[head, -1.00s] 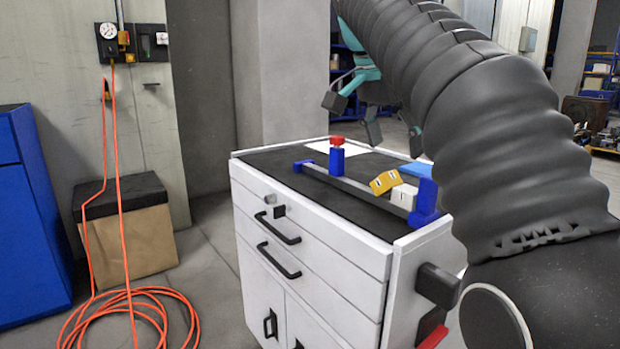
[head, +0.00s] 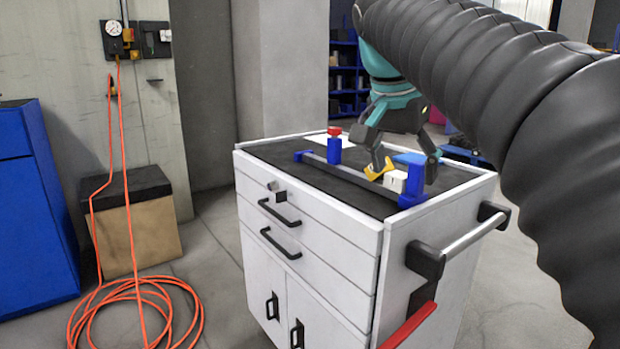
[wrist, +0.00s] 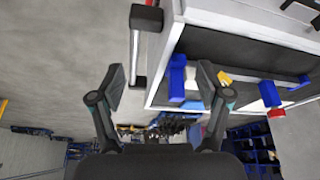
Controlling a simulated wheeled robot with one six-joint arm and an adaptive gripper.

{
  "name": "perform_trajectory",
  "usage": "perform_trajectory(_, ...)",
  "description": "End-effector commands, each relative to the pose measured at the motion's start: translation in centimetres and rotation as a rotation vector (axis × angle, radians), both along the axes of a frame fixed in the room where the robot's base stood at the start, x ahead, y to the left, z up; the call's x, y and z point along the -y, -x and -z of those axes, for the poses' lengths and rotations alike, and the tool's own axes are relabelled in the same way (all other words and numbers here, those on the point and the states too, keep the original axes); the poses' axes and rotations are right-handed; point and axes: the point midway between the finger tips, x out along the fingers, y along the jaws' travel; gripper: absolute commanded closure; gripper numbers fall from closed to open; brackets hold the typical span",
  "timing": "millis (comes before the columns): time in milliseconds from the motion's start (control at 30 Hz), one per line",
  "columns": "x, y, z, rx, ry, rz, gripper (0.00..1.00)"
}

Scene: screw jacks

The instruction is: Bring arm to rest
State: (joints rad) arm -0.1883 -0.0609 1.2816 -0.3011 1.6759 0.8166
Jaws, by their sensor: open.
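My gripper (head: 408,163) is open, with its fingers pointing down over the rear right part of the cart top in the head view. A bar with blue end pieces (head: 408,199) lies across the dark top. A blue post with a red cap (head: 334,146) stands behind it.
The white drawer cart (head: 300,240) has a side handle (head: 474,236) and a red bar (head: 410,326) on its right. A coiled orange hose (head: 135,310), a box (head: 137,235) and a blue cabinet (head: 35,210) are at the left.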

Motion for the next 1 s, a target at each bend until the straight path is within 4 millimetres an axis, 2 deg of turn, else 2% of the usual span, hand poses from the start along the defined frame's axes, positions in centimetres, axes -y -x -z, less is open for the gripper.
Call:
perform_trajectory(167,0.8,2.8,3.2,-0.002,-0.003,-0.134,0.23)
perform_trajectory(267,1.1,4.8,5.9,0.004,-0.005,-0.231,0.23)
perform_trajectory(467,1.5,9.2,12.2,0.027,-0.006,-0.411,0.23)
perform_trajectory(600,1.4,12.4,17.2,0.052,-0.001,-0.524,0.23)
perform_trajectory(800,1.3,16.2,23.8,0.088,0.015,-0.642,0.23)
perform_trajectory(900,1.2,17.4,25.9,0.102,0.023,-0.676,0.23)
perform_trajectory(1000,1.3,18.0,27.0,0.109,0.028,-0.693,0.23)
